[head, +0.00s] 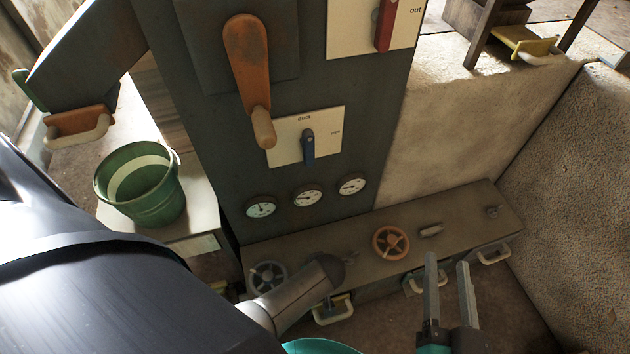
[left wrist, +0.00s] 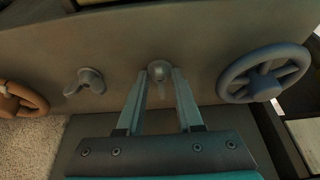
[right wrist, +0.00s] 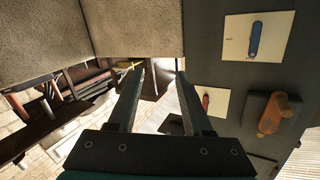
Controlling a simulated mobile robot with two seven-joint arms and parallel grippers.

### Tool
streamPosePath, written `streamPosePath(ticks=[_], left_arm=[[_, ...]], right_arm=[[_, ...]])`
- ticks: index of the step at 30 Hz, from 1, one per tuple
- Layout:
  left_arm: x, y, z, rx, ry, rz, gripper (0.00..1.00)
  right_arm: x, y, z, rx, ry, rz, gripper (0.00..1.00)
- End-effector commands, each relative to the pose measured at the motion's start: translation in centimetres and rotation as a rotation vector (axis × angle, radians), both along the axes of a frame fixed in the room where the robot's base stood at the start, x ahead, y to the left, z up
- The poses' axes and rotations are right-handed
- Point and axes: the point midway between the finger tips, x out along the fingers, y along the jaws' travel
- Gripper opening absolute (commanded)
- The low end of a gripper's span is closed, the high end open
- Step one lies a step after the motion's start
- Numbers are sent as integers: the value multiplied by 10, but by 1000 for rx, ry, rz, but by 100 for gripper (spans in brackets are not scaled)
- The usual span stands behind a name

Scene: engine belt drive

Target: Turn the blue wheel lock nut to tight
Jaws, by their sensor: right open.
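The blue wheel is a blue-grey spoked handwheel (head: 268,277) on the bench top, seen large in the left wrist view (left wrist: 265,72). Beside it in the left wrist view stands a small grey nut (left wrist: 160,70), which I take for its lock nut. My left gripper (left wrist: 160,76) has its fingers apart with the nut between or just beyond the tips; I cannot tell whether they touch it. In the head view my left arm covers this spot and the left fingers are hidden. My right gripper (head: 449,262) is open and empty, in front of the bench at the right.
The bench (head: 470,203) also carries an orange handwheel (head: 390,242) and a wing nut (left wrist: 90,80) between the two wheels. A dark panel (head: 205,130) with levers and gauges rises behind. A green bucket (head: 140,183) stands left. A rough wall (head: 575,170) bounds the right.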

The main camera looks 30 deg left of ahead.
Motion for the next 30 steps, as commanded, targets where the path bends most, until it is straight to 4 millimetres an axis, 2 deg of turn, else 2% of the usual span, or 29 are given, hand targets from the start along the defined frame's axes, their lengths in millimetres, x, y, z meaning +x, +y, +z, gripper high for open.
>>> streamPosePath(ticks=[1, 9, 22, 30], left_arm=[[0, 0, 0, 0, 0, 0, 28], [0, 0, 0, 0, 0, 0, 0], [0, 0, 0, 0, 0, -12, 0], [-1, 2, 1, 1, 1, -112, 0]], right_arm=[[0, 0, 0, 0, 0, 0, 50], [0, 0, 0, 0, 0, 0, 50], [0, 0, -1, -4, 10, 2, 50], [8, -7, -6, -74, 107, 3, 50]])
